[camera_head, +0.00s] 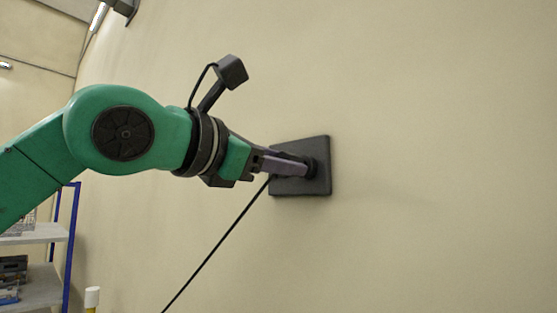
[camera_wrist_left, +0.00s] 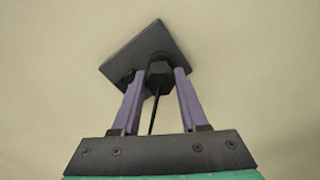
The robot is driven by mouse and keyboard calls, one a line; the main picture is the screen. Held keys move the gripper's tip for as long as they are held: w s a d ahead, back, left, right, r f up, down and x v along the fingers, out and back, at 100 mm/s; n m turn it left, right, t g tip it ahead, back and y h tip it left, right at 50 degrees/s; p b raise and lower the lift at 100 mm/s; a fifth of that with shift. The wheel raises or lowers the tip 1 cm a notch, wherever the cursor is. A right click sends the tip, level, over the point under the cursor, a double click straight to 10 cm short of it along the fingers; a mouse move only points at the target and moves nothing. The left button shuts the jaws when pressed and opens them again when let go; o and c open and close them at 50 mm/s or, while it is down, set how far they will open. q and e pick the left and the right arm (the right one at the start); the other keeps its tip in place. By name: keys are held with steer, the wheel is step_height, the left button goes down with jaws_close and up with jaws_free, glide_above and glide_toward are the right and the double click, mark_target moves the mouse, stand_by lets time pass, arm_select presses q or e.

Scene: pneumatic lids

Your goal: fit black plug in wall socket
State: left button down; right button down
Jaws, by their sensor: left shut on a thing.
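The wall socket (camera_head: 322,185) is a dark square plate on the beige wall. It also shows in the wrist view (camera_wrist_left: 148,38), tilted in the picture. My left gripper (camera_head: 306,168) is at the plate, with purple fingers. In the wrist view my left gripper (camera_wrist_left: 157,80) is shut on the black plug (camera_wrist_left: 160,70), which sits between the fingertips in front of the plate. A thin black cable (camera_head: 215,247) hangs from the plug down to the left. The plug's front end is hidden, so I cannot tell how deep it sits. My right gripper is not in view.
The beige wall (camera_head: 440,120) is bare around the socket. A shelf with blue posts (camera_head: 68,245) and grey boards stands at the lower left. A white-topped yellow post (camera_head: 92,297) stands beside it.

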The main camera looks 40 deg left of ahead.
arm_select(q)
steer(key=shift+w, duration=0.75)
steer(key=shift+c, duration=1.8)
jaws_free()
steer(key=s+b, duration=0.1)
steer(key=s, duration=0.6)
steer(key=shift+b, duration=0.35)
